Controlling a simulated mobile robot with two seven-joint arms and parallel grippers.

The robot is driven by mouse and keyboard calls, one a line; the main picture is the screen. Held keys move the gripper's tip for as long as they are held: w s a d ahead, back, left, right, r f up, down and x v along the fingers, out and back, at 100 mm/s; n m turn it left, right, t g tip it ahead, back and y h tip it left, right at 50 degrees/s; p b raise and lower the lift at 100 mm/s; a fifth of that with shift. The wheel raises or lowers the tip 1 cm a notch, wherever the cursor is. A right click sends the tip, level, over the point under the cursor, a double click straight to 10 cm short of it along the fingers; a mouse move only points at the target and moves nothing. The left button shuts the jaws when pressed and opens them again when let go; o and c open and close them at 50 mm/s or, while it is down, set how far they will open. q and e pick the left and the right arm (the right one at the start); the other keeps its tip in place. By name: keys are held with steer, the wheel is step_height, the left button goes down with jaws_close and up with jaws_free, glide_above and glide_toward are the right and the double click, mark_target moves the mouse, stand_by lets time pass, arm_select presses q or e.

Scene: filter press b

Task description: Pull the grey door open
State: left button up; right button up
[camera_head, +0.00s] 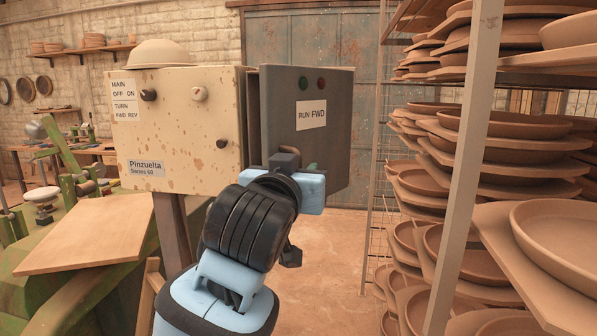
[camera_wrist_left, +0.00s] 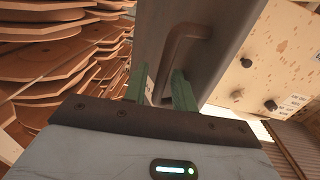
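The grey door (camera_head: 335,130) carries a "RUN FWD" label and two small red and green lamps. It is beside the beige spotted cabinet (camera_head: 190,120); I cannot tell exactly how far it stands open. My left gripper (camera_head: 298,165) is in front of the door's lower part and hides some of it. In the left wrist view, the grey bent-bar handle (camera_wrist_left: 185,35) stands out from the door (camera_wrist_left: 225,20). The two green fingers of my left gripper (camera_wrist_left: 161,78) are apart, with the handle's long bar running between them. Contact is not clear. My right gripper is not in view.
Tall shelves with many clay plates (camera_head: 500,125) stand close on the right, behind a metal post (camera_head: 470,160). Some bare floor (camera_head: 335,260) shows between the arm and the shelves.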

arm_select(q)
steer(key=v, duration=0.7)
steer(key=shift+s, duration=0.4)
steer(key=shift+a+r, duration=0.1)
